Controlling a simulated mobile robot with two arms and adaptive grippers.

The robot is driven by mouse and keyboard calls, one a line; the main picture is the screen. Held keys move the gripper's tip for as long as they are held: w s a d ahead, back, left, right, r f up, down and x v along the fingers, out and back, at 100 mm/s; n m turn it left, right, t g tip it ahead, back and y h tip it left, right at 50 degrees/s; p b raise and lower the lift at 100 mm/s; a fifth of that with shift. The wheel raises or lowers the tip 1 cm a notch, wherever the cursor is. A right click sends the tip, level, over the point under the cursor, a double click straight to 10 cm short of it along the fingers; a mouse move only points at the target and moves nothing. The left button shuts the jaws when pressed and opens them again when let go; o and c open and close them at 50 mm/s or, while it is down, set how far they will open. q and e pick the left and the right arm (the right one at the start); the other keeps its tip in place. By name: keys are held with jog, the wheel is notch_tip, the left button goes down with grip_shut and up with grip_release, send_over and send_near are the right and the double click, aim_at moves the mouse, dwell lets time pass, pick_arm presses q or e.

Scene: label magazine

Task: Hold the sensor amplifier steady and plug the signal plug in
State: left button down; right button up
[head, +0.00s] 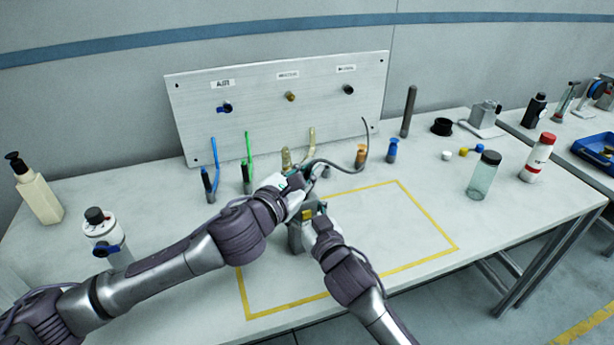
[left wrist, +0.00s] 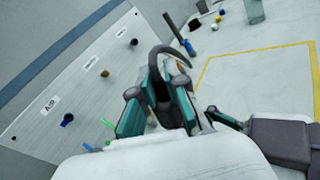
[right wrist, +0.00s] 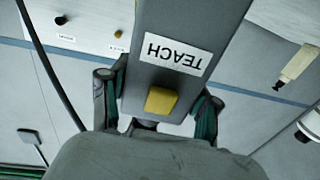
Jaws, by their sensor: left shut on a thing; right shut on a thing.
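The sensor amplifier (right wrist: 185,85) is a grey box with a TEACH label and a yellow button, filling the middle of the right wrist view. My right gripper (right wrist: 155,115) is shut on it, one finger on each side. In the head view the amplifier (head: 295,238) stands over the left part of the yellow-framed area, partly hidden by my grippers. My left gripper (head: 302,180) is shut on the signal plug (left wrist: 161,88), just above the amplifier. The plug's dark cable (head: 340,164) arches up and right. The plug's tip and the socket are hidden, so I cannot tell whether they touch.
A panel (head: 270,115) with an AIR label and several ports stands behind. Blue (head: 209,180), green (head: 247,175) and orange (head: 361,155) connectors stand along its foot. A clear jar (head: 484,175) stands at right. The yellow-framed area (head: 385,225) is clear right of my grippers.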

aim_at(309, 169)
pick_arm(q)
notch_tip(309, 169, up, 9)
jog(key=shift+f, duration=0.15)
jog(key=shift+w+a+f+n+g+h, duration=0.3)
jog(key=shift+a+n, duration=0.15)
jog(key=shift+n, duration=0.15)
jog(key=shift+w+a+f+n+g+h, duration=0.2)
jog(key=shift+w+a+n, duration=0.15)
jog(key=shift+n, duration=0.25)
jog(key=shift+s, duration=0.1)
jog(key=shift+f, duration=2.85)
jog(key=shift+f, duration=0.9)
jog(key=shift+f, duration=0.3)
jog(key=shift+f, duration=0.15)
